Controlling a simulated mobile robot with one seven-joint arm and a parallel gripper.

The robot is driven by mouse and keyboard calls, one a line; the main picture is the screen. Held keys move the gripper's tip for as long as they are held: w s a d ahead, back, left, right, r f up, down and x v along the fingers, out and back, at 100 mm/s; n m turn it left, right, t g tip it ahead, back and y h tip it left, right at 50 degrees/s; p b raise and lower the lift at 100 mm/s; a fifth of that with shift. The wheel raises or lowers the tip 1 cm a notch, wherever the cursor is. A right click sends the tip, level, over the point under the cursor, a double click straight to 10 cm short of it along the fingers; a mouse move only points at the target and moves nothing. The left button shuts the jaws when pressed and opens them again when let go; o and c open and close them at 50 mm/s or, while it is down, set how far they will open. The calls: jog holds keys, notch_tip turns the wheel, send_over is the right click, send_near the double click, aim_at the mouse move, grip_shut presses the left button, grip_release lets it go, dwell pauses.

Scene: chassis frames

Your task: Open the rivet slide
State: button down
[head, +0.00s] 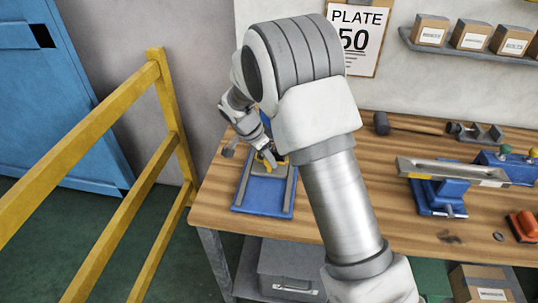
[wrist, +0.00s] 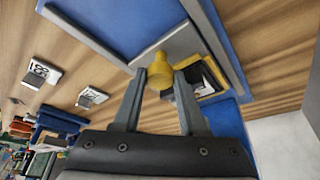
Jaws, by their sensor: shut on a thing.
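The rivet slide has a blue base (head: 262,211) with two grey rails and lies at the left end of the workbench. Its grey sliding plate (wrist: 178,43) carries a yellow knob (wrist: 159,68). My gripper (wrist: 160,78) has one finger on each side of the knob and is shut on it. In the head view my gripper (head: 268,160) is over the far part of the base, and my wrist partly hides the plate and knob. A yellow and black part (wrist: 205,76) shows beside the plate in the wrist view.
A yellow railing (head: 165,90) stands left of the workbench (head: 350,115). A mallet (head: 405,125) lies at the back. A blue fixture with a metal bar (head: 440,195) stands to the right. The bare base in front of the plate is clear.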

jog(key=s+b, duration=0.1)
jog(key=s, duration=0.3)
jog(key=s+a+b, duration=0.1)
jog(key=s+b, duration=0.1)
jog(key=s, duration=0.1)
jog(key=s+a+b, duration=0.1)
jog(key=s+b, duration=0.1)
jog(key=s, duration=0.2)
jog(key=shift+s+a, duration=0.2)
jog(key=shift+s, duration=0.1)
jog(key=shift+c, duration=2.2)
grip_release()
jog(key=shift+r, duration=0.1)
jog(key=p+v, duration=0.2)
jog(key=v, duration=1.5)
jog(key=shift+r, duration=0.15)
